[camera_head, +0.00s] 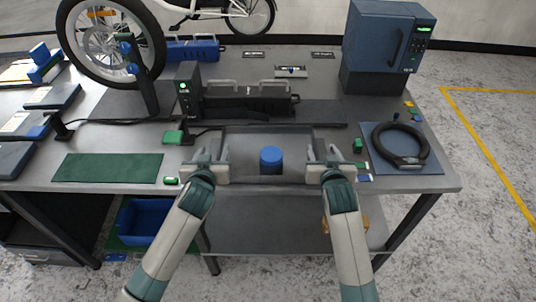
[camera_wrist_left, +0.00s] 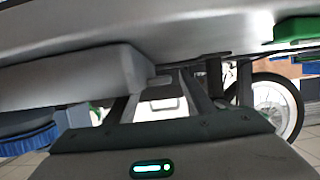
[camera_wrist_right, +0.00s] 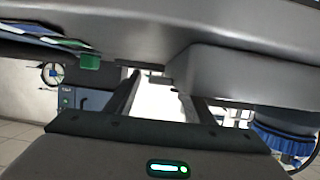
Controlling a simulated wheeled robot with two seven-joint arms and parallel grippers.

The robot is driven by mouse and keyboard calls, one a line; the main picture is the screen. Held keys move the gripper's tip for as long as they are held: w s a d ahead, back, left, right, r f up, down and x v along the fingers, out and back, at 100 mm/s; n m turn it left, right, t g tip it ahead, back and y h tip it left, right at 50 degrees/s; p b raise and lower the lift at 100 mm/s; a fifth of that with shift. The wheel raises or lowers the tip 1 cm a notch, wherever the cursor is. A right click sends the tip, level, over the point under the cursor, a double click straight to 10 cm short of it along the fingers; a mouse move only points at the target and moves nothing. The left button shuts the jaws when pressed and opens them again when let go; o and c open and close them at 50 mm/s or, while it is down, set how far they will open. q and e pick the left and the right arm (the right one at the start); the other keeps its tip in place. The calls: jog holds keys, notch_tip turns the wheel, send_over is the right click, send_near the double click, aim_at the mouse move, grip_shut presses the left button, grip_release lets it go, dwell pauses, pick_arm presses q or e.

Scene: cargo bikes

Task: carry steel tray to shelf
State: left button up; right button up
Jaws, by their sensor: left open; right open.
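The steel tray (camera_head: 238,143) lies flat on the workbench near its front edge, and a blue-topped round container (camera_head: 271,160) stands in it. My left gripper (camera_head: 221,157) is at the tray's left side, open. My right gripper (camera_head: 323,155) is at the tray's right side, open. In the left wrist view, a grey tray wall (camera_wrist_left: 70,85) is close to the open fingers (camera_wrist_left: 160,100). In the right wrist view, a grey tray wall (camera_wrist_right: 245,75) is close to the fingers (camera_wrist_right: 165,105). I cannot tell whether the fingers touch the tray. A lower shelf (camera_head: 285,225) shows beneath the bench.
A black toolbox (camera_head: 250,104) and a long dark bar stand behind the tray. A green mat (camera_head: 108,168) is at left; a dark coil (camera_head: 401,145) on a blue mat is at right. A blue-grey cabinet (camera_head: 385,50) stands at back right. A blue bin (camera_head: 146,220) is below left.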

pick_arm(q)
jog(key=shift+x, duration=1)
pick_arm(e)
jog(key=shift+x, duration=1)
pick_arm(q)
jog(key=shift+c, duration=0.2)
pick_arm(e)
jog(key=shift+c, duration=0.2)
pick_arm(q)
grip_shut()
pick_arm(e)
grip_shut()
pick_arm(q)
jog(key=shift+r, duration=0.1)
